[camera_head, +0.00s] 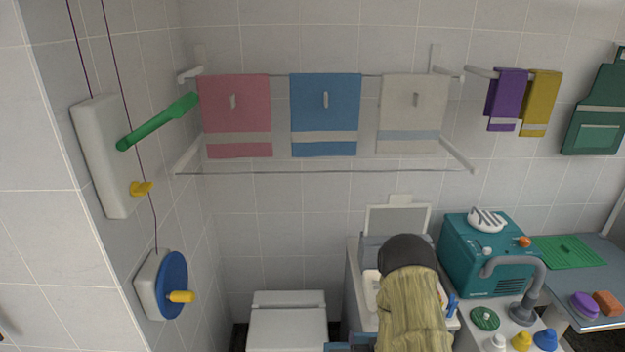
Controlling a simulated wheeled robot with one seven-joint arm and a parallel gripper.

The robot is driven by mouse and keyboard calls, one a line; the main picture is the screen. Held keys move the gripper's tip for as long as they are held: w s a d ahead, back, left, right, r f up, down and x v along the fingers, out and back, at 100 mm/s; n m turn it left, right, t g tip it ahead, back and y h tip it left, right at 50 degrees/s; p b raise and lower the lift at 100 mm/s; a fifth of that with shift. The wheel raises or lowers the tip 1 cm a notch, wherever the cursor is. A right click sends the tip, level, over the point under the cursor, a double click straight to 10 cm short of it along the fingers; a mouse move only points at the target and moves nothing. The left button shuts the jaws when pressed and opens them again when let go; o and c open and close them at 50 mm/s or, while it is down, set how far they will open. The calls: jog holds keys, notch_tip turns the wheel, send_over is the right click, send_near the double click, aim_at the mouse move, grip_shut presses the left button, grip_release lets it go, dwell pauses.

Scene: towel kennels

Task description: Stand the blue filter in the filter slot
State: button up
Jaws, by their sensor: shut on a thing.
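My arm, an olive ribbed sleeve with a dark rounded end, reaches up from the bottom over a white unit (354,285). It hides most of the top of that unit, and my gripper's fingers do not show. A small blue piece (452,304) shows just right of my arm at the unit's edge. I cannot tell whether it is the blue filter. A raised pale lid or frame (398,218) stands at the back of the unit. No filter slot can be made out; the area under my arm is hidden.
A teal machine (485,262) and a grey curved tap (525,285) stand close on the right, with several coloured knobs in front. A closed white toilet lid (288,322) is at left. Pink (236,116), blue (325,115) and white towels (412,114) hang above.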

jog(key=s+f, duration=0.4)
jog(key=f, duration=0.1)
jog(key=shift+s+a+f, duration=0.15)
jog(key=shift+f, duration=0.05)
dwell(0.7)
jog(key=shift+s, duration=0.1)
dwell(0.3)
